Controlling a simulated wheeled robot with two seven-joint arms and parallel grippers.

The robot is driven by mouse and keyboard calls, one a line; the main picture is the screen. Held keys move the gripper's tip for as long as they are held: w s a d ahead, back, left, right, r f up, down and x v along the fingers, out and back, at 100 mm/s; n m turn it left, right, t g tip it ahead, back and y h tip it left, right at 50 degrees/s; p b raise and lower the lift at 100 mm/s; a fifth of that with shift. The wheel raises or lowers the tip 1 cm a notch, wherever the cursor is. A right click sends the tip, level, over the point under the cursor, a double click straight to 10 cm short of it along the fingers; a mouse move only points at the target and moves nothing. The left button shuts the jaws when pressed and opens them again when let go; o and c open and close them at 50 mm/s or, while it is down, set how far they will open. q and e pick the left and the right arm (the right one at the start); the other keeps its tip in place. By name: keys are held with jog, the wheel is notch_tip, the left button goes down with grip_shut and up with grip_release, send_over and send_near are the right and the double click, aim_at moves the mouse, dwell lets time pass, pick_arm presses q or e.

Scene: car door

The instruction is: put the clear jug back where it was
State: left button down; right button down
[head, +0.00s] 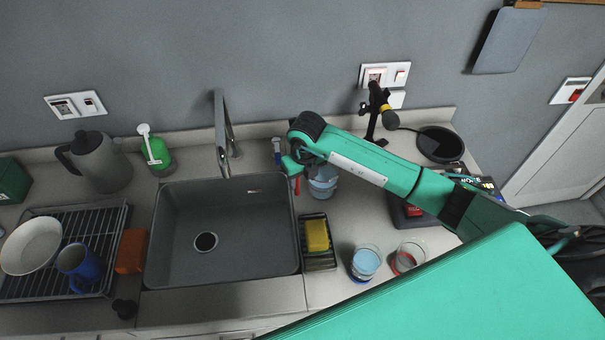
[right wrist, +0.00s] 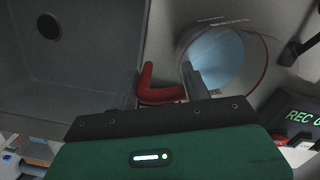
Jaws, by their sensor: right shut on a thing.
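The clear jug (head: 323,183) holds blue liquid and stands upright to the right of the sink, by the back of the counter. My right gripper (head: 298,174) is at its left side, with the arm reaching over it from the right. In the right wrist view the jug (right wrist: 215,58) is seen from above, just beyond the fingers. A red bent piece (right wrist: 158,93), perhaps its handle, lies at a grey finger. The gripper is shut on the jug; the exact grip is partly hidden. Whether its base touches the counter I cannot tell. My left gripper is not in view.
The sink (head: 222,235) lies left of the jug. A tray with a yellow sponge (head: 317,235) is in front. A glass of blue liquid (head: 366,262) and another glass (head: 408,256) stand front right. A black stand (head: 375,115) is behind.

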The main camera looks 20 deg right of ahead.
jog(key=shift+w, duration=0.1)
jog(key=shift+f, duration=0.2)
jog(key=c, duration=0.7)
grip_release()
jog(key=shift+o, duration=0.2)
jog(key=shift+r, duration=0.1)
notch_tip(320, 180, up, 12)
jog(key=s+b, duration=0.1)
jog(key=b, duration=0.4)
jog(key=shift+s, duration=0.25)
